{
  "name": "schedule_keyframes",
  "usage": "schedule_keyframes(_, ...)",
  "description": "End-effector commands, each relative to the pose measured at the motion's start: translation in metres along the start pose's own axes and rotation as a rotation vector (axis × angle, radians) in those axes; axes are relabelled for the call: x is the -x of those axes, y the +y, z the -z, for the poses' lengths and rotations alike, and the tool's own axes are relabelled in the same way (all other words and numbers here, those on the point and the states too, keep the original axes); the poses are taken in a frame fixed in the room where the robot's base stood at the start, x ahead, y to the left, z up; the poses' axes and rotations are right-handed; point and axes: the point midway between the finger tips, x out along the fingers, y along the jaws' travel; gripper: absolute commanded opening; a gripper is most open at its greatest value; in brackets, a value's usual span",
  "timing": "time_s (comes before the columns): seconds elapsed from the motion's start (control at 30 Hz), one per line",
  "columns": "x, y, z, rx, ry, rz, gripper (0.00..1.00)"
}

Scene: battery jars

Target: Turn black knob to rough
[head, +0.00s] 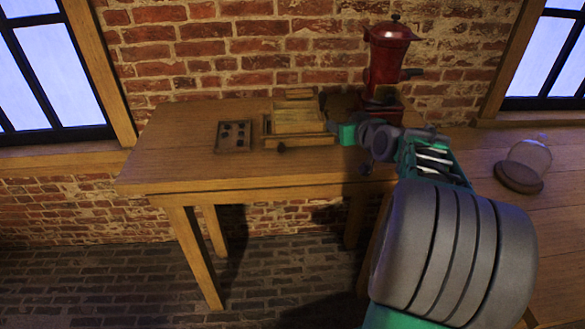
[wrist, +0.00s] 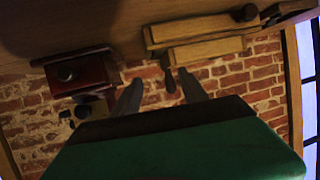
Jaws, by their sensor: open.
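A red grinder (head: 390,60) with a dark top knob (head: 395,17) and a dark piece (head: 411,73) on its right side stands at the back of the table. I cannot tell which knob is the task's. My gripper (head: 340,133) is open and empty, close to the box's right end. Its fingers (wrist: 160,90) are apart.
A small tray (head: 234,150) with several dark round pieces lies left of the box. The wooden table (head: 175,145) is clear at its left and front. A glass jar on a dark round base (head: 519,178) stands right of my arm. The brick wall is close behind.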

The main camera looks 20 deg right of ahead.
Motion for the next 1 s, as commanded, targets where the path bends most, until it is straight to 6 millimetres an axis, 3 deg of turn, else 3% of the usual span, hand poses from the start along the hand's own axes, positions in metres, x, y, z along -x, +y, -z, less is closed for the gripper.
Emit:
schedule_keyframes(0.2,0.011,-0.051,-0.008,0.014,-0.126,0.047,0.51)
schedule_keyframes(0.6,0.051,-0.128,-0.038,0.039,-0.362,0.098,0.51)
schedule_keyframes(0.8,0.08,-0.159,-0.055,0.051,-0.476,0.109,0.51)
schedule_keyframes(1.0,0.1,-0.175,-0.068,0.058,-0.55,0.111,0.51)
